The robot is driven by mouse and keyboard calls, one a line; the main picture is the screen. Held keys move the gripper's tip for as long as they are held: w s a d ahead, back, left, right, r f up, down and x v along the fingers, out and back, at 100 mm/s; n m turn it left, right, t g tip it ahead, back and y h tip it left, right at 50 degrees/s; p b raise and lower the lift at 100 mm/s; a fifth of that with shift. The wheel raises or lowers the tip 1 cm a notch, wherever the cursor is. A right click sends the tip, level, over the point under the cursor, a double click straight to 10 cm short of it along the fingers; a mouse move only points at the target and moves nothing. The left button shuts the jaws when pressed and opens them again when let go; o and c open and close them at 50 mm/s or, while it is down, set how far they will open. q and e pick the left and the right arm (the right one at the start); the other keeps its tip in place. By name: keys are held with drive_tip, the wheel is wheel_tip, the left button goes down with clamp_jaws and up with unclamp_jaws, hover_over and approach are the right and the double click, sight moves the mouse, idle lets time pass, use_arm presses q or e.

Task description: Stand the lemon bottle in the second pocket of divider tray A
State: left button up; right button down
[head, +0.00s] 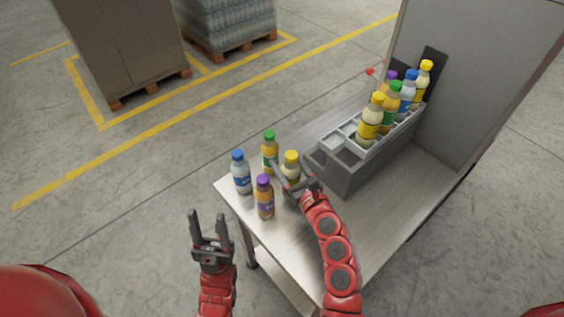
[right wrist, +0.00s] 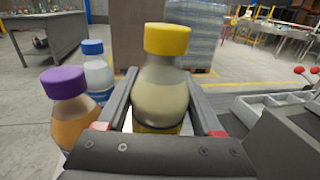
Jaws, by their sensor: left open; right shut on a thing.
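The lemon bottle, with pale yellow liquid and a yellow cap (head: 291,158), stands upright near the table's left end; it is large in the right wrist view (right wrist: 161,85). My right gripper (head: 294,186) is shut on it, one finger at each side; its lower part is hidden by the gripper. The grey divider tray (head: 347,178) stands to its right, with empty pockets at the near end and several capped bottles further back. I see no readable letter on it. My left gripper (head: 209,222) is open and empty, off the table's left edge.
An orange bottle with a purple cap (head: 264,199), a blue-capped bottle (head: 242,175) and a green-capped bottle (head: 269,152) stand close around the lemon bottle. A grey panel (head: 465,95) rises behind the tray. The metal table (head: 385,220) is bare at the near right.

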drive_tip(key=w+f, duration=0.1)
drive_tip(key=f, duration=0.1)
drive_tip(key=w+a+f+b, duration=0.1)
drive_tip(key=shift+w+a+f, duration=0.1)
drive_tip(key=shift+w+f, duration=0.05)
drive_tip(key=shift+f, duration=0.2)
drive_tip(key=shift+f, duration=0.1)
drive_tip(key=c, duration=0.5)
unclamp_jaws()
drive_tip(key=shift+f+b, duration=0.15)
drive_tip(key=shift+b, duration=0.2)
drive_tip(key=o, duration=0.5)
drive_tip(key=shift+c, duration=0.2)
